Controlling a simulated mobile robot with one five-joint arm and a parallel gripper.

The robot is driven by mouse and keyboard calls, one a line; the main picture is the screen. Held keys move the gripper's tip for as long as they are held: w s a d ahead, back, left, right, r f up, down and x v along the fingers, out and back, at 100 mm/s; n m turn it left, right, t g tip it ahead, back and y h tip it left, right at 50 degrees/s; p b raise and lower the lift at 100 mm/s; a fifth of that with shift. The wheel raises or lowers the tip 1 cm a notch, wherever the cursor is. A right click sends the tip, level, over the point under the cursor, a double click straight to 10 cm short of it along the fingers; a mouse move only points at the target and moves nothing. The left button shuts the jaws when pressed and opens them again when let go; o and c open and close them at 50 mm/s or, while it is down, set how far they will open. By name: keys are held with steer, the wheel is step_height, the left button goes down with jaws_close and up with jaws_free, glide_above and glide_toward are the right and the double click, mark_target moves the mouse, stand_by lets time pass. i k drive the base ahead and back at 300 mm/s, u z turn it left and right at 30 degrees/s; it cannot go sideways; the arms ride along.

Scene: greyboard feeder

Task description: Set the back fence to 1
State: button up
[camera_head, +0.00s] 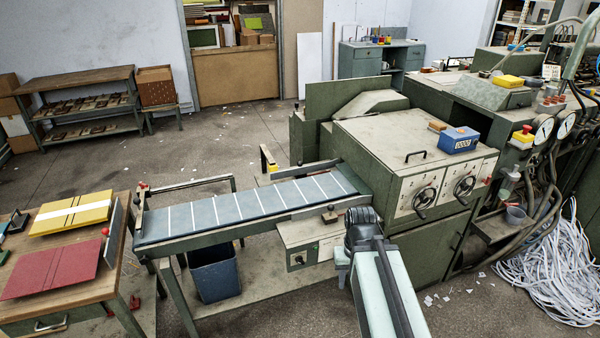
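The feeder bed (225,208) is a long blue-grey surface with white cross lines. A pale rail, likely the back fence (299,172), runs along its far side near the machine; its setting cannot be read. A thin bar (190,183) stands behind the bed's left part.
A wooden table (118,262) at left holds a red board (51,268) and yellow boards (72,213). A blue bin (214,274) stands under the bed. White strips (555,265) heap at right. Floor behind the bed is mostly clear.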

mark_target(301, 171)
steer(key=u, duration=0.5)
steer(key=i, duration=1.7)
steer(key=z, duration=0.45)
steer(key=k, duration=0.85)
steer(key=z, duration=0.15)
steer(key=i, duration=0.95)
steer(key=u, duration=0.1)
